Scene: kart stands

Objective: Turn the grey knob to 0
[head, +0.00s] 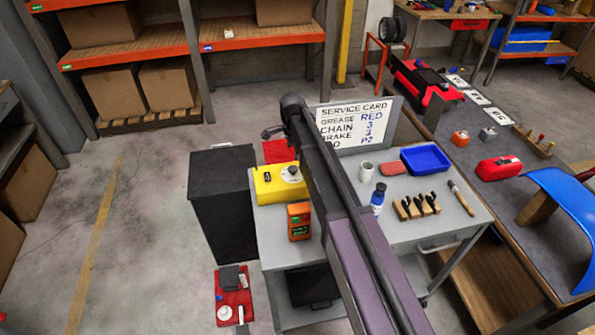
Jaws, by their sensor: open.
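A yellow box (276,185) stands at the left end of the grey cart's top. It carries a dark grey knob (291,171) on a pale round dial, and a small dark part to its left. The dial's marks and the knob's pointing are too small to read. My arm crosses the cart from the bottom, just right of the yellow box. The dark end piece that looks like my gripper (270,132) is in the picture above the yellow box, apart from the knob. It is open and appears empty; its fingers are hard to make out.
An orange meter (299,221) stands before the yellow box. A service card (354,124), blue tray (425,159), blue bottle (378,198) and wooden rack (416,207) are on the cart. A black cabinet (222,203) stands left; a red unit (233,297) sits lower left.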

